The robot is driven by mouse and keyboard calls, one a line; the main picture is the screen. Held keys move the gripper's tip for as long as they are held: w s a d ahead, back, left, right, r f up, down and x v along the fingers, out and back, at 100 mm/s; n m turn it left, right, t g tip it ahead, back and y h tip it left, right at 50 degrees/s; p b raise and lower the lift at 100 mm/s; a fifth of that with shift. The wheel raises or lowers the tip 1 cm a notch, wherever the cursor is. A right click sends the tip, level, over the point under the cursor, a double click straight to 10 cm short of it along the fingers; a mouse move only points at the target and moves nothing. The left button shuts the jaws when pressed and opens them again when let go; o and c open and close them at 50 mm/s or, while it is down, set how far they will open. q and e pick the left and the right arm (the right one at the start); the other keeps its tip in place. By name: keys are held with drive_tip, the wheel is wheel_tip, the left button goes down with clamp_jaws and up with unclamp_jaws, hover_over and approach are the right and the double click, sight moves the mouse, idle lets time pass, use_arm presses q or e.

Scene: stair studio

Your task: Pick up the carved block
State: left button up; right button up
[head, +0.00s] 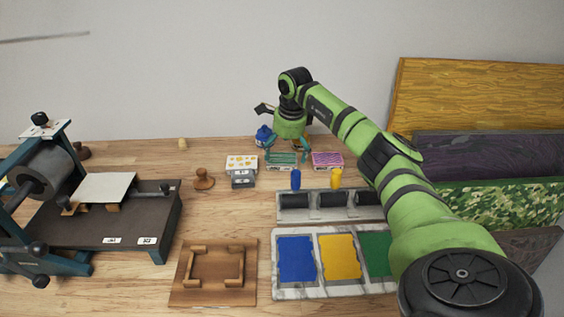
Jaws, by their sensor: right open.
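Small blocks with patterned tops stand in a row at the back of the wooden table. One is teal-green (281,159), one is pink (327,160), and one is white with yellow marks (241,162). Which of them is the carved block I cannot tell for sure. My right gripper (287,150) points down with its fingers open, over the teal-green block. Whether the fingers touch it I cannot tell. The gripper and wrist hide part of the area behind it. My left gripper is not in view.
A roller press (110,231) stands at left. A wooden knob (203,179) and a blue jar (264,136) are nearby. In front lie a roller tray (278,212), an ink slab (305,290) and a wooden frame board (182,286). Large panels (480,90) lean at right.

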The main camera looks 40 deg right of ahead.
sight(282, 162)
drive_tip(key=f, duration=0.2)
drive_tip(key=w+f+p, duration=0.1)
drive_tip(key=f, duration=0.1)
drive_tip(key=shift+w+f, duration=0.1)
drive_tip(key=shift+f, duration=0.1)
drive_tip(key=c, duration=1)
drive_tip(key=shift+c, duration=0.2)
